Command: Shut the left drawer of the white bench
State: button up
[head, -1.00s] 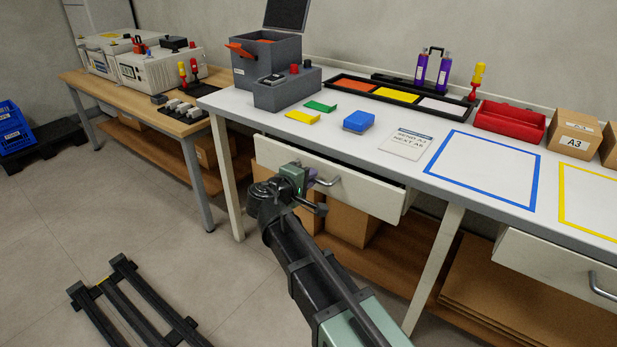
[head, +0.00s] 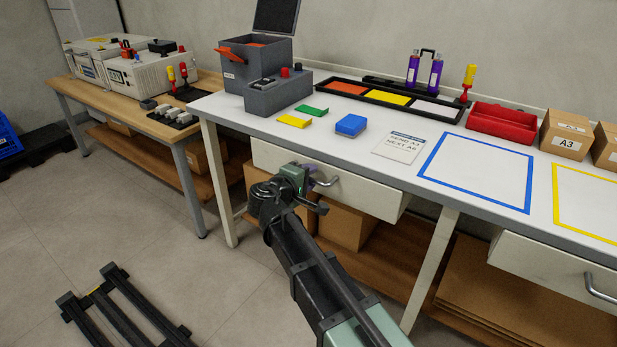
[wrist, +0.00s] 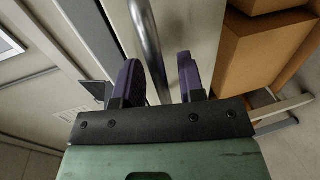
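The left drawer (head: 365,198) of the white bench (head: 300,125) has a white front with a metal bar handle (head: 328,182). My gripper (head: 312,184) is at the drawer front, by the handle. In the wrist view, the two purple fingers of my gripper (wrist: 160,80) are apart, and the handle bar (wrist: 147,40) runs into the space between them, nearer the left finger. I cannot tell whether a finger touches it.
The right drawer (head: 550,268) has its own handle. Cardboard boxes (head: 345,226) stand on the shelf below the left drawer. A wooden table (head: 185,130) stands at left, and a dark frame (head: 120,310) lies on the floor. The bench top holds a grey box, cards and a red tray.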

jog(key=p+v, duration=0.2)
jog(key=v, duration=0.9)
jog(key=shift+f, duration=0.1)
